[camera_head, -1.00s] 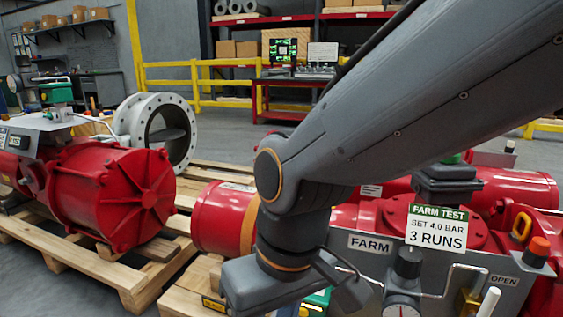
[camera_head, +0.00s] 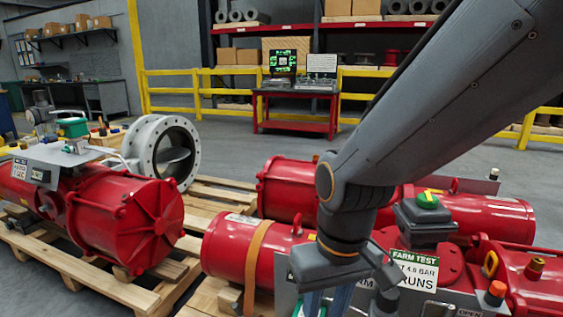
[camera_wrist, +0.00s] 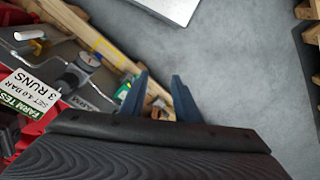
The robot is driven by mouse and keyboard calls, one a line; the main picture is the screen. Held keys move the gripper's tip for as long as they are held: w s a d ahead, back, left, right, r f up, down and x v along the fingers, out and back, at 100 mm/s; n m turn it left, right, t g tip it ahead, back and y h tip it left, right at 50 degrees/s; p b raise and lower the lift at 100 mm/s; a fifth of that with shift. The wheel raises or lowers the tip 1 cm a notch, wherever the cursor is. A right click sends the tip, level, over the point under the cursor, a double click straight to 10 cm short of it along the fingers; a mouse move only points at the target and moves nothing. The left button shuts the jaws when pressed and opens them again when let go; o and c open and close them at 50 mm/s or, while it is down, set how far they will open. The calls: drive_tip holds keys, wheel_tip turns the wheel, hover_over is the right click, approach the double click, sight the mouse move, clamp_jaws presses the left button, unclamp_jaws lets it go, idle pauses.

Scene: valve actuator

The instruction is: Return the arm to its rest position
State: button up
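My arm (camera_head: 430,120) reaches in from the upper right of the head view and bends down at its wrist. My gripper hangs at the bottom edge in front of the red actuator (camera_head: 240,245); its blue fingers are partly cut off there. In the wrist view my gripper (camera_wrist: 160,92) has its two blue fingers apart. Nothing is clearly held between them; a small brown item on the pallet shows beyond the gap. The FARM TEST card (camera_head: 415,270) is partly hidden by my wrist in the head view, and it also shows in the wrist view (camera_wrist: 30,92).
Another red actuator (camera_head: 130,225) stands on a wooden pallet (camera_head: 95,285) at left, with a grey flanged valve (camera_head: 160,150) behind. A gauge (camera_wrist: 88,62) and bent tubing lie close left of my fingers. Grey floor (camera_wrist: 235,70) is clear to the right.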

drive_tip(key=s+d+r+m+h+p, duration=0.1)
drive_tip(key=s+d+r+m+p, duration=0.1)
drive_tip(key=d+r+p, duration=1)
drive_tip(key=shift+s+d+r+m+p, duration=0.2)
drive_tip(key=shift+r+m+p, duration=0.5)
drive_tip(key=shift+r+p, duration=1.8)
